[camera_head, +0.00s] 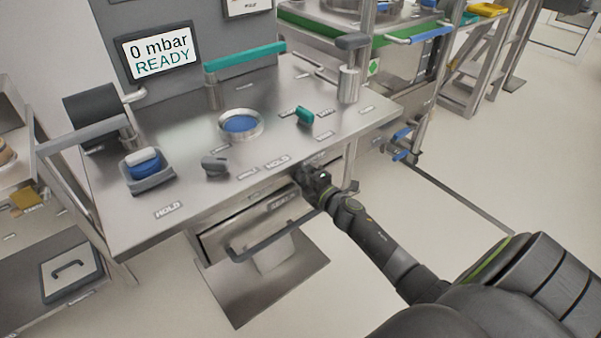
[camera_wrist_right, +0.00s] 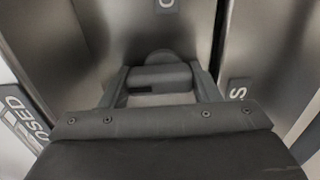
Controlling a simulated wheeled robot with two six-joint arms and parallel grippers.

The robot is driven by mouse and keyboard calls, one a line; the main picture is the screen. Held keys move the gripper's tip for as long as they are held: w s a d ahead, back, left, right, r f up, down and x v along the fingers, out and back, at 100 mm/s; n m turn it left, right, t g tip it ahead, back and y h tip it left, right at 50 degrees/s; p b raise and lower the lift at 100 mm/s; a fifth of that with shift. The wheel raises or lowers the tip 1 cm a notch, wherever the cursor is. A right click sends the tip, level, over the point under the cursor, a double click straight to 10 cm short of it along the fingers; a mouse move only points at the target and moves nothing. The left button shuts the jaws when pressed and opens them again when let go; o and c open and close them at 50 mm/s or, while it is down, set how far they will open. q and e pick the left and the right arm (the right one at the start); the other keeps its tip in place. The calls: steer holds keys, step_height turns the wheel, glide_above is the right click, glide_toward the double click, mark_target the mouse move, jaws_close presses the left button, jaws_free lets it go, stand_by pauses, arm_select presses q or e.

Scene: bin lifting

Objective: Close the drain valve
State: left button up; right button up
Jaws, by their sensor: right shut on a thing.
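My right gripper (camera_head: 313,180) reaches in from the lower right to just under the front edge of the steel bench in the head view. In the right wrist view its two fingers (camera_wrist_right: 160,85) sit on either side of a dark grey valve handle (camera_wrist_right: 158,77) with a rounded hub and are shut on it. A partly cut-off label ending in "OSED" (camera_wrist_right: 27,118) is at the left of that view. The valve is hidden behind my gripper in the head view. My left gripper is not in view.
The bench top (camera_head: 190,205) carries a blue-and-white button (camera_head: 143,160), a grey knob (camera_head: 214,165), a round blue port (camera_head: 240,125) and a green handle (camera_head: 304,116). A screen (camera_head: 160,53) reads "0 mbar READY". A drawer with a dark handle (camera_head: 275,237) is below. Floor at right is clear.

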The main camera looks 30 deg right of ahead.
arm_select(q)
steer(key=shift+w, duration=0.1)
arm_select(e)
steer(key=shift+f, duration=0.1)
steer(key=o, duration=1)
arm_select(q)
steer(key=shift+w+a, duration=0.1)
arm_select(e)
steer(key=shift+s, duration=0.1)
arm_select(q)
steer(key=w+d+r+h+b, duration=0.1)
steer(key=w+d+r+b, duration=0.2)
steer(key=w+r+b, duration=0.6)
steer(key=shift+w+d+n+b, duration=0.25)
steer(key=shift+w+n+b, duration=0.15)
steer(key=shift+b, duration=0.2)
arm_select(e)
steer(key=shift+s+d, duration=0.2)
steer(key=shift+s, duration=2.65)
steer(key=shift+s+d, duration=0.25)
steer(key=shift+s, duration=2.65)
steer(key=shift+s+d, duration=0.2)
steer(key=shift+s, duration=2.65)
